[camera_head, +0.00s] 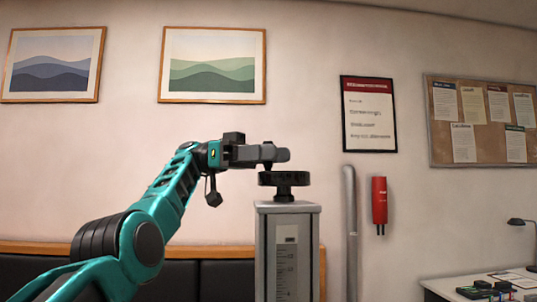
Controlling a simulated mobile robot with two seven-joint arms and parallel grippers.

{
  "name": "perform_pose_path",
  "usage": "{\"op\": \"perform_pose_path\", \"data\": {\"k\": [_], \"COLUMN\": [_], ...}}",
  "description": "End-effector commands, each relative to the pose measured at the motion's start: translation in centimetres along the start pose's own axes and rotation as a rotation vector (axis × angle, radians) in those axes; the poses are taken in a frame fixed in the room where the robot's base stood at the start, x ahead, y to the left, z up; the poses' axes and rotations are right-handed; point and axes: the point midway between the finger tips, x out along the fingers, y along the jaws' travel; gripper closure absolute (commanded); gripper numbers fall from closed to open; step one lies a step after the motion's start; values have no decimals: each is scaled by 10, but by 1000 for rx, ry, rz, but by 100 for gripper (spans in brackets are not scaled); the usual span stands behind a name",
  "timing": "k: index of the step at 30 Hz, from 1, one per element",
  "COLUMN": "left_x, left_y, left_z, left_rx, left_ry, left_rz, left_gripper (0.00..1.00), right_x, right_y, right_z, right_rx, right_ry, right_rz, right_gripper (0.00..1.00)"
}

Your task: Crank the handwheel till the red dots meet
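The black handwheel (285,179) sits on top of a grey upright column (287,251), a little right of the middle of the head view. My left gripper (283,155) reaches in from the left, with its dark fingers pointing right, at a level just above the wheel's rim. A small dark part between fingers and wheel may be the crank handle, but I cannot make it out clearly. The fingers show side-on, so I cannot tell whether they are open or shut on something. The red dots do not show.
A grey vertical pipe (350,232) and a red fire extinguisher (379,201) are on the wall right of the column. A dark bench (210,280) runs behind my arm.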

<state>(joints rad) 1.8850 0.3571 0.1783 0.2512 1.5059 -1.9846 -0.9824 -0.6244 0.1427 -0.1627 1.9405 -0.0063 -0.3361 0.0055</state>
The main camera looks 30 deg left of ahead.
Motion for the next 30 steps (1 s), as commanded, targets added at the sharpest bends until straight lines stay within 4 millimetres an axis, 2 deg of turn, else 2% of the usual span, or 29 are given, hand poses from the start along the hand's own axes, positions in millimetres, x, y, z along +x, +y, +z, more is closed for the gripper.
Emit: {"op": "perform_pose_path", "data": {"k": [16, 30], "left_x": [-3, 3], "left_y": [-4, 2], "left_z": [0, 1], "left_rx": [0, 0], "left_ry": [-2, -3], "left_rz": [-75, -200], "left_gripper": [56, 56], "right_x": [0, 0], "right_y": [0, 0], "right_z": [0, 0], "right_rx": [0, 0], "right_ry": [0, -1], "right_rz": [0, 0], "right_gripper": [100, 100]}}
